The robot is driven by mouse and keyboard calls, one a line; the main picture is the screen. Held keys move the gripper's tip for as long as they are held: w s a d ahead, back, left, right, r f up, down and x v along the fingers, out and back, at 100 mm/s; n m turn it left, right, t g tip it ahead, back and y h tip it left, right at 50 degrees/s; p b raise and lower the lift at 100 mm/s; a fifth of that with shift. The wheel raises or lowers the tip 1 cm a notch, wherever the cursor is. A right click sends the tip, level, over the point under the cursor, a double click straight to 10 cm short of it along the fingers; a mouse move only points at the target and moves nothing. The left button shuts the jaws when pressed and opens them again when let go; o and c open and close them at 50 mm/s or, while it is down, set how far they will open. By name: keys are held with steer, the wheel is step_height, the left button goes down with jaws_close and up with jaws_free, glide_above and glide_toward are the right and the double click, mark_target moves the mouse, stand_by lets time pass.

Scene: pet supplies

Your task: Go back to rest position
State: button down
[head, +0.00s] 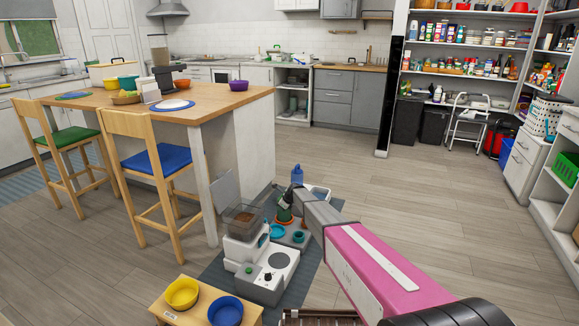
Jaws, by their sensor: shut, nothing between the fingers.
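My arm reaches from the lower right toward the floor mat in the head view. My gripper (294,203) is at its far end, small and partly hidden by the arm, shut with nothing held. It is close to a dark green item (284,212) on the mat; I cannot tell whether they touch.
A pet feeder (243,222) and a white unit with a round plate (275,270) stand on the grey mat (215,275). A yellow bowl (182,293) and a blue bowl (225,311) are on a low wooden stand. A kitchen island (240,97) is behind. Floor at right is clear.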

steer(key=s+d+r+n+g+h, duration=0.1)
steer(key=s+d+r+n, duration=0.4)
steer(key=s+d, duration=0.5)
steer(key=s+d+r+n+g+h, duration=0.1)
steer(key=s+d+r+n+h, duration=0.2)
steer(key=s+d+n, duration=0.6)
steer(key=s+d+r+n+g+h, duration=0.1)
steer(key=s+d+r+n, duration=0.6)
steer(key=s, duration=2.3)
steer(key=d+h, duration=0.1)
steer(key=d, duration=0.3)
steer(key=shift+d+r+n+g, duration=0.2)
steer(key=shift+r+n+g, duration=0.1)
steer(key=shift+n, duration=0.1)
